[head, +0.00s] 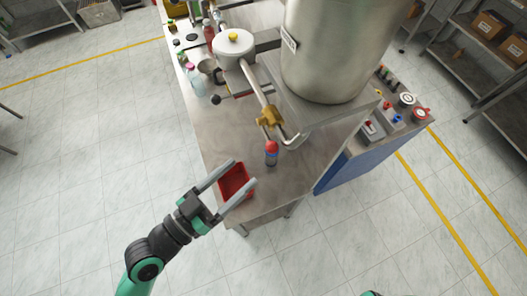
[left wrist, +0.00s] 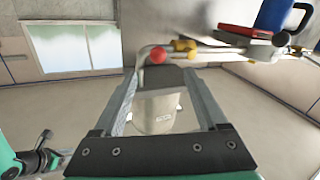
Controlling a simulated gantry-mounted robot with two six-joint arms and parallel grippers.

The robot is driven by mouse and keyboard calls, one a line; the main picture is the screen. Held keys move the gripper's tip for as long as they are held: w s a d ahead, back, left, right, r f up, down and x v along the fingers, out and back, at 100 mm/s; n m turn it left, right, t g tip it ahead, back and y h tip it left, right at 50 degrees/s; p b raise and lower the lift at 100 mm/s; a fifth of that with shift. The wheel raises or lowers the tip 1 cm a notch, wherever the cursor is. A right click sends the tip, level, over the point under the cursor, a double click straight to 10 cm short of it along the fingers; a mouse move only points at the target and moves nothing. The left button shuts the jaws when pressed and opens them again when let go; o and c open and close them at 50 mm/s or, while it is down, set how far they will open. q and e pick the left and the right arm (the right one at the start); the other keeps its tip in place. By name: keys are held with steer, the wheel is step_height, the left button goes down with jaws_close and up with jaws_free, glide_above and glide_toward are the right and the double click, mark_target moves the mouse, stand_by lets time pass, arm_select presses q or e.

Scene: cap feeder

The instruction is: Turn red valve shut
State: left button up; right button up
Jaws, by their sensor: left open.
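A bent metal pipe carries a brass valve (head: 269,117) above the steel table. I cannot tell for sure which red part is the valve handle. My left gripper (head: 243,171) is open and empty, with its fingers spread over a red bin, short of the red-topped item. In the left wrist view, the red ball appears just beyond the open fingertips (left wrist: 160,72).
The red bin (head: 235,181) sits at the table's near end. A large steel tank (head: 335,50) stands behind the pipe. A blue cabinet (head: 350,160) with several controls stands right.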

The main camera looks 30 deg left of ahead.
mark_target(266, 135)
arm_select(q)
steer(key=p+x, duration=0.2)
steer(key=x, duration=0.6)
steer(key=shift+w, duration=0.2)
steer(key=shift+s, duration=0.1)
jaws_close()
steer(key=shift+f, duration=0.15)
stand_by(0.7)
